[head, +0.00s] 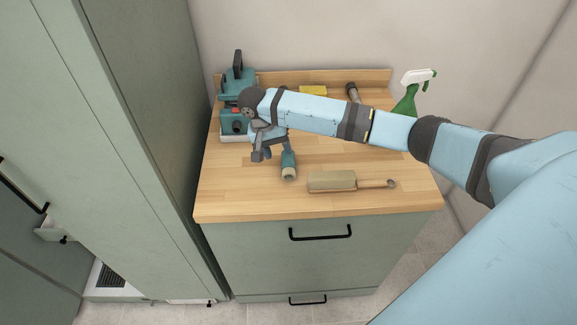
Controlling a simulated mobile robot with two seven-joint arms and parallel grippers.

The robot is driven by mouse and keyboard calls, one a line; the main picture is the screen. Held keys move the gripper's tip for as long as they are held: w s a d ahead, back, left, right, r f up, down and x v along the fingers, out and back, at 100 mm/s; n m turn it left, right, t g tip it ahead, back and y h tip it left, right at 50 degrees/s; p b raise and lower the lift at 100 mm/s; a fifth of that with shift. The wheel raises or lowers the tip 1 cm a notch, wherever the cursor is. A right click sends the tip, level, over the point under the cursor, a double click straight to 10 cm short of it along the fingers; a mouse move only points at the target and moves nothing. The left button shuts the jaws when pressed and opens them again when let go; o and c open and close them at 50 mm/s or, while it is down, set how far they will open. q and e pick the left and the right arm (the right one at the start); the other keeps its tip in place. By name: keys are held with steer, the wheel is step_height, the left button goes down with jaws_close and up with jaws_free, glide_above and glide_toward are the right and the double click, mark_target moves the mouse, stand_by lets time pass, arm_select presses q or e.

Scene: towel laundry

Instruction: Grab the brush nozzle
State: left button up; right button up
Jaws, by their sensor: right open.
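My right gripper (263,154) is open, just left of the nozzle and above the counter, pointing down. It appears empty, and I cannot tell whether a finger touches the nozzle. My right arm reaches in from the right and hides part of the counter behind it. My left gripper is not in view.
A teal cleaning machine (237,82) stands at the back left. A yellow sponge (313,91), a dark tube-like piece (352,91) and a green-and-white spray bottle (406,100) are at the back. A tall cabinet (130,120) borders the left.

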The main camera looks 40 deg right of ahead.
mark_target(287, 166)
steer(key=p+x, duration=0.1)
steer(key=x, duration=0.7)
steer(key=shift+d+f, duration=0.15)
steer(key=shift+f, duration=0.05)
steer(key=c, duration=0.6)
